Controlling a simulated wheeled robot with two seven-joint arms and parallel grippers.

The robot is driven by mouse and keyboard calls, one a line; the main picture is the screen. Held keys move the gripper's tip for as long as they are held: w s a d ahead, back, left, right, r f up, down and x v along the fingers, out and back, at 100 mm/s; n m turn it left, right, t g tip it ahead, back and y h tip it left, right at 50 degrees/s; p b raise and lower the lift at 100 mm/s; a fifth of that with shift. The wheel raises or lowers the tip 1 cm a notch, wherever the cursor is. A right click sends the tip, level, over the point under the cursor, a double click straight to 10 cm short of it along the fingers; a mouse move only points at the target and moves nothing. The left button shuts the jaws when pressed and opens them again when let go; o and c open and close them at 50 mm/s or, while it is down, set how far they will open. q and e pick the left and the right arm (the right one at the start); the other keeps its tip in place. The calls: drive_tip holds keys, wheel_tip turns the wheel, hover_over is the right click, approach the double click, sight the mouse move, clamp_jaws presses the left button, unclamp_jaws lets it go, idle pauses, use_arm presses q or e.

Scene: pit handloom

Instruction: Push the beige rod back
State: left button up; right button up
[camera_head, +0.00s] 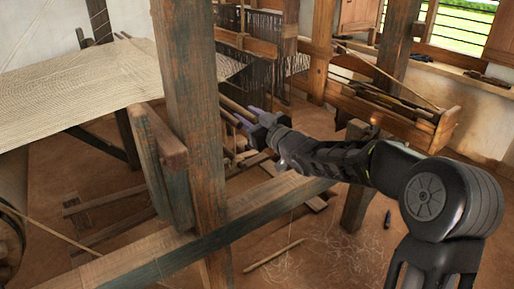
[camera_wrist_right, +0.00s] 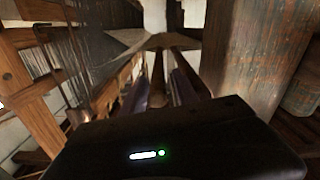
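My right gripper (camera_head: 247,118) reaches left into the loom, its purple fingers beside the upright post. In the right wrist view its two fingers (camera_wrist_right: 161,88) stand apart, open. A beige rod (camera_wrist_right: 158,78) runs lengthwise away from the camera in the gap between them; I cannot tell whether they touch it. In the head view brown bars (camera_head: 236,107) lie just past the fingertips, partly behind the post, and I cannot tell which is the beige rod. My left gripper is not in view.
A thick wooden post (camera_head: 190,90) stands close left of the gripper. A low beam (camera_head: 170,243) crosses in front. Woven cloth (camera_head: 80,90) stretches at left, and dark heddles (camera_head: 262,75) hang behind. A wooden trough (camera_head: 385,108) is at right. A loose stick (camera_head: 273,255) lies on the floor.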

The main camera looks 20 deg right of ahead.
drive_tip(key=shift+a, duration=0.1)
drive_tip(key=shift+r+p, duration=0.1)
drive_tip(key=shift+p, duration=0.2)
drive_tip(key=w+d+p, duration=0.1)
drive_tip(key=d+p, duration=0.4)
drive_tip(key=b+v, duration=0.3)
drive_tip(key=v, duration=0.5)
drive_tip(key=s+a+f+m+g+h+p, duration=0.1)
drive_tip(key=s+f+m+g, duration=0.1)
drive_tip(key=f, duration=0.7)
drive_tip(key=s+a+f+m+g+p, duration=0.1)
drive_tip(key=s+a+f+m+g, duration=0.1)
drive_tip(key=f, duration=0.6)
drive_tip(key=s+a+f+m+g+h+p, duration=0.1)
drive_tip(key=s+f+m+g+p, duration=0.1)
drive_tip(key=f, duration=0.7)
drive_tip(key=shift+s+a+f+m+h, duration=0.35)
drive_tip(key=shift+s+m, duration=0.25)
drive_tip(key=shift+s, duration=0.45)
drive_tip(key=shift+r, duration=0.1)
